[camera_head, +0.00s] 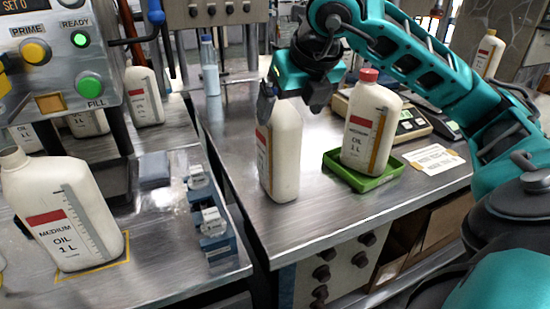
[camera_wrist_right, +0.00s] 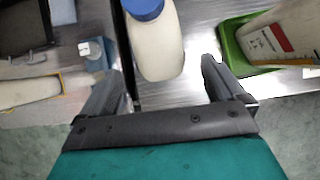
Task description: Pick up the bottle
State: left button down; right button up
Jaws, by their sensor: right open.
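A cream oil bottle (camera_head: 280,155) stands upright on the metal table, its top hidden behind my right gripper (camera_head: 292,93). In the right wrist view the same bottle (camera_wrist_right: 157,48) shows a blue cap (camera_wrist_right: 142,8) and lies ahead, between the lines of the two fingers. My right gripper (camera_wrist_right: 160,75) is open, with a gap on each side of the bottle; I see no grip on it. A red-capped oil bottle (camera_head: 371,128) stands in a green tray (camera_head: 355,182) to the right. My left gripper is not in view.
Another oil bottle (camera_head: 65,212) stands on the left bench under the filling panel (camera_head: 62,52). Blue-grey clamps (camera_head: 210,222) sit at that bench's edge. A scale (camera_head: 400,120) is behind the green tray. The table front is clear.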

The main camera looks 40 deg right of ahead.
aim_at(278, 144)
jog(key=b+x, duration=0.1)
jog(key=x, duration=0.7)
jog(key=shift+w+d, duration=0.1)
jog(key=shift+w, duration=0.15)
jog(key=shift+r, duration=0.1)
grip_shut()
jog(key=shift+r, duration=0.1)
dwell(0.7)
